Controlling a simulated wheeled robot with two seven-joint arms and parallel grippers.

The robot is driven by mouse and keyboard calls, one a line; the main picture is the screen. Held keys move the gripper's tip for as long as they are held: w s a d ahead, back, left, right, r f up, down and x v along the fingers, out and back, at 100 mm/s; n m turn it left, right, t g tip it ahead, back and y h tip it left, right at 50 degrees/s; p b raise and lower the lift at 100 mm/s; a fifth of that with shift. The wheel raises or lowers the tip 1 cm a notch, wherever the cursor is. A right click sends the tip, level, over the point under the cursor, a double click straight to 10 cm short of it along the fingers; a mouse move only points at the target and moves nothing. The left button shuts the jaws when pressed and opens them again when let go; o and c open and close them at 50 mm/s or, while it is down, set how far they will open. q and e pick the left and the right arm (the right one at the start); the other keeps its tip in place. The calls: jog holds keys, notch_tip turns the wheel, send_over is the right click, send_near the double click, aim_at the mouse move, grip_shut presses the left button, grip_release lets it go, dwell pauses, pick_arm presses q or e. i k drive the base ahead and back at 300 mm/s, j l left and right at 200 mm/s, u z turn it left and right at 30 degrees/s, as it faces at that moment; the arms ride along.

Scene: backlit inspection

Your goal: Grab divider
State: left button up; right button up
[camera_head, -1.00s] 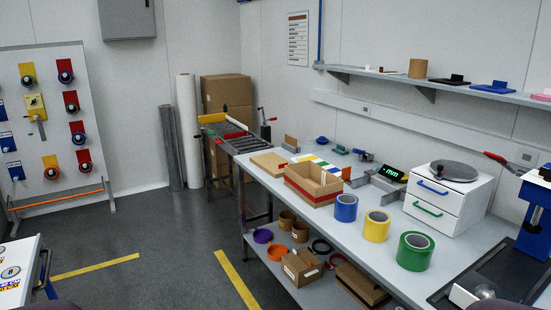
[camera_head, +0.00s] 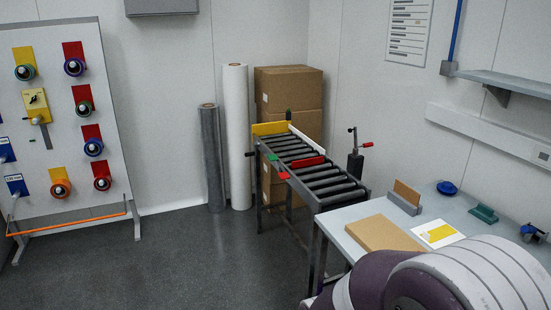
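A small brown upright panel (camera_head: 406,192), which may be the divider, stands in a grey holder (camera_head: 402,206) at the back of the grey table (camera_head: 346,215). A flat brown cardboard piece (camera_head: 384,234) lies on the table in front of it, next to a white sheet with a yellow patch (camera_head: 438,233). I cannot tell for sure which of these is the divider. One of my arms, white and purple, fills the lower right and hides much of the table. Neither gripper shows.
A roller conveyor (camera_head: 318,178) with red and green parts stands left of the table, before stacked cardboard boxes (camera_head: 289,90). A blue round item (camera_head: 447,188) and a green item (camera_head: 483,213) sit at the table's back. The floor (camera_head: 190,260) on the left is clear.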

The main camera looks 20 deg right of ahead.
aim_at(408, 192)
jog(key=i+z, duration=0.1)
jog(key=i, duration=0.4)
jog(key=i+j+z, duration=0.1)
jog(key=i, duration=0.45)
jog(key=i+j+z, duration=0.15)
jog(key=i, duration=0.35)
